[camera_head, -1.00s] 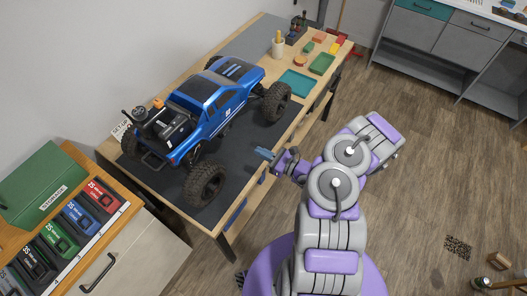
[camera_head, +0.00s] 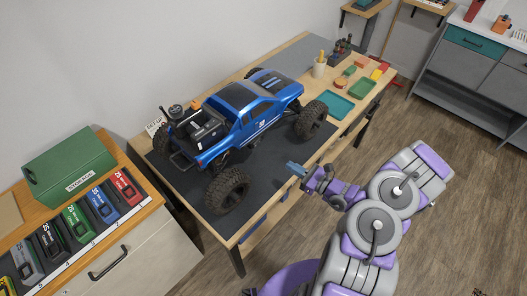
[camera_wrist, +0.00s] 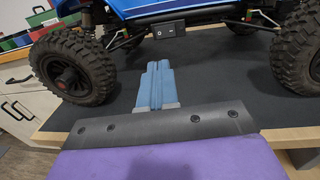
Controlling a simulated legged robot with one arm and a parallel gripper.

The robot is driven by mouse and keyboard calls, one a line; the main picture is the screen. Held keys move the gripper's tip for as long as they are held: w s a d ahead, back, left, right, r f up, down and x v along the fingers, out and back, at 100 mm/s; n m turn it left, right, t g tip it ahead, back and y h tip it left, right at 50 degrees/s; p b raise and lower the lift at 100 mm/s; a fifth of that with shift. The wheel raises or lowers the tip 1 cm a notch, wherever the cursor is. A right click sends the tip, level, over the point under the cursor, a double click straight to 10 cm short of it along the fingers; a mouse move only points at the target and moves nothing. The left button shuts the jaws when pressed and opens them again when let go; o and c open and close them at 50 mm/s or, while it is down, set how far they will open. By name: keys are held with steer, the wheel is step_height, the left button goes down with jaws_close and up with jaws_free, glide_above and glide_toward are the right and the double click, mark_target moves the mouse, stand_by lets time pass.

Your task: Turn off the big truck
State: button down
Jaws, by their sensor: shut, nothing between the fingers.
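The big blue truck (camera_head: 243,118) stands on a dark mat on the wooden workbench, its large black wheels on the mat. In the wrist view a small black switch box with a rocker switch (camera_wrist: 180,30) shows on the truck's near side, low between two wheels. My gripper (camera_head: 291,166) is at the bench's front edge, beside the truck and apart from it. In the wrist view its blue fingers (camera_wrist: 157,85) are together and empty, pointing toward the truck's side below the switch.
A drawer cabinet with a green storage box (camera_head: 70,165) and several coloured battery packs (camera_head: 78,222) stands at the left. Teal and green trays (camera_head: 336,105) and a cup (camera_head: 319,68) are at the bench's far end. The mat (camera_head: 268,165) between gripper and truck is clear.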

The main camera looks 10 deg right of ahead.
mark_target(256, 145)
steer(key=b+x, duration=0.3)
steer(key=x, duration=1.1)
